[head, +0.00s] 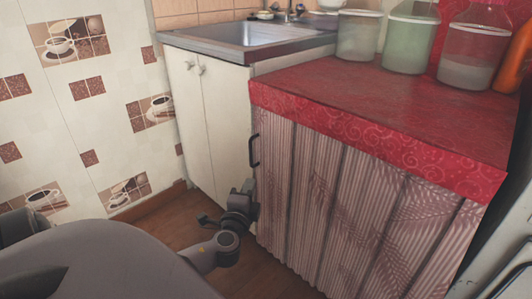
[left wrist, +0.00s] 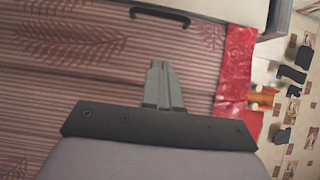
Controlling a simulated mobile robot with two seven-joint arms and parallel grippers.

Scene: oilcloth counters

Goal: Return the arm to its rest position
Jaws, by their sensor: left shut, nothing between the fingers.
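My left arm reaches in from the lower left of the head view. Its gripper (head: 248,187) is low in front of the counter, near the left edge of the ribbed cabinet front (head: 345,205). A black handle (head: 254,150) is just above it. In the left wrist view the fingers (left wrist: 158,64) are together with nothing between them, and the black handle (left wrist: 160,15) lies beyond the tips, apart from them. My right gripper is not in view.
A red oilcloth (head: 380,95) covers the counter, with several jars (head: 408,40) at the back. A sink (head: 250,35) stands over a white cabinet (head: 215,120). A tiled wall (head: 85,120) is at left. Some wooden floor (head: 165,220) is clear.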

